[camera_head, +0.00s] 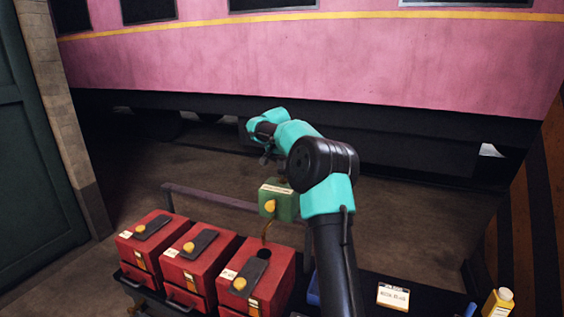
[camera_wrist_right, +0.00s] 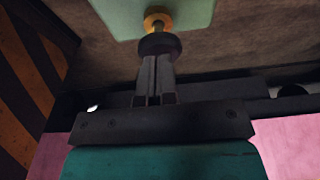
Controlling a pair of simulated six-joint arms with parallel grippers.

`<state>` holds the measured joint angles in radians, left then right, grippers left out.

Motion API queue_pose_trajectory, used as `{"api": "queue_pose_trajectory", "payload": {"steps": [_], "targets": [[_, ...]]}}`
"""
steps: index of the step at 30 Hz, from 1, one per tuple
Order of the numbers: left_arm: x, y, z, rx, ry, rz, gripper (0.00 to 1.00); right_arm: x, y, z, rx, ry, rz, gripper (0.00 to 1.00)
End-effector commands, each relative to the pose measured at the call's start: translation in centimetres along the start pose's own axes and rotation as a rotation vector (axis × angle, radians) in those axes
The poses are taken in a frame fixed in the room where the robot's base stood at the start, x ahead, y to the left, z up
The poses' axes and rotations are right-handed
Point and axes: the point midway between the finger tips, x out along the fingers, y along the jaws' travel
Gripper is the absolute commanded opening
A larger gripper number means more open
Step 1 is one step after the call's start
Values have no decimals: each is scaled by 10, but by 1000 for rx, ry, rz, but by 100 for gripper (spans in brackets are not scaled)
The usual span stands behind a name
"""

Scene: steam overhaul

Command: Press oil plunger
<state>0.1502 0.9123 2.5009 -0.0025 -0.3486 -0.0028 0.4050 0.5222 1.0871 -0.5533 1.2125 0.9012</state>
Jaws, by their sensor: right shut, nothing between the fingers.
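A green oil can (camera_head: 283,205) with a pale label and a yellow round part stands above the rightmost red box (camera_head: 283,275). Its thin brass spout (camera_head: 266,232) points down toward the dark round opening in that box's top. In the right wrist view, the can (camera_wrist_right: 200,12) has a dark round plunger knob (camera_wrist_right: 158,44) on a yellow collar. My right gripper (camera_wrist_right: 160,60) is shut and empty, its fingertips at the knob; I cannot tell whether they touch it. In the head view this gripper (camera_head: 279,179) is dark and small above the can. My left gripper is not in view.
Two more red boxes (camera_head: 150,240) (camera_head: 196,258) with yellow knobs stand left on the dark cart. A labelled card (camera_head: 393,297) and a yellow bottle (camera_head: 498,302) are at the right. A grey rail (camera_head: 210,199) runs behind the boxes. A pink train carriage (camera_head: 300,60) fills the back.

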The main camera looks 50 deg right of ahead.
Motion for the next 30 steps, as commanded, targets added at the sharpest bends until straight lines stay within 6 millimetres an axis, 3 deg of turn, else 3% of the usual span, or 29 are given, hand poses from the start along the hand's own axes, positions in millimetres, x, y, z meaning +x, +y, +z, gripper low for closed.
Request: {"api": "queue_pose_trajectory", "payload": {"steps": [5,13,24,30], "targets": [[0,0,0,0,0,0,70,3,0,1,0,-1,1,0],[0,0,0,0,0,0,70,28,0,8,-1,-1,2,0],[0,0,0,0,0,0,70,28,0,8,0,-3,3,0],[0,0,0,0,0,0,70,12,4,2,6,0,2,0]]}}
